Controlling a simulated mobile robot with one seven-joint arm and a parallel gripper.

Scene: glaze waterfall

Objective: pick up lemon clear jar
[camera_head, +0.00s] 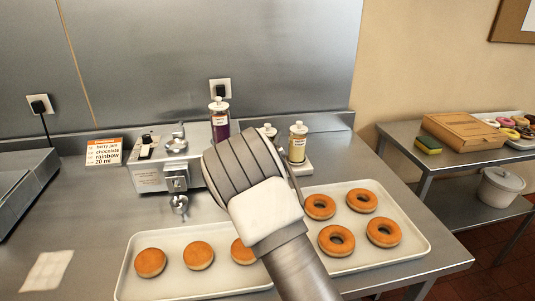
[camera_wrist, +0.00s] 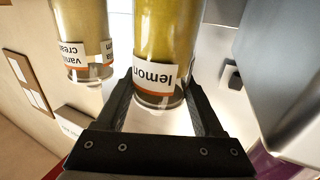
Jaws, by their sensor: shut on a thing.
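The lemon clear jar (camera_wrist: 158,45), with yellow-olive contents and a white label reading "lemon", stands between my fingers in the wrist view. In the head view my wrist and forearm hide the fingers and most of this jar; a jar top (camera_head: 268,130) shows just above my wrist. The vanilla cream jar (camera_wrist: 80,30) is beside it in the wrist view, apart from my fingers. A pale yellow jar (camera_head: 298,143) stands just right of my wrist in the head view.
A purple jar (camera_head: 220,122) stands left of my wrist. A control box (camera_head: 150,178) and a text card (camera_head: 103,152) are at left. Trays of plain rounds (camera_head: 128,278) and ring doughnuts (camera_head: 418,242) lie in front. A steel wall (camera_head: 290,60) rises behind.

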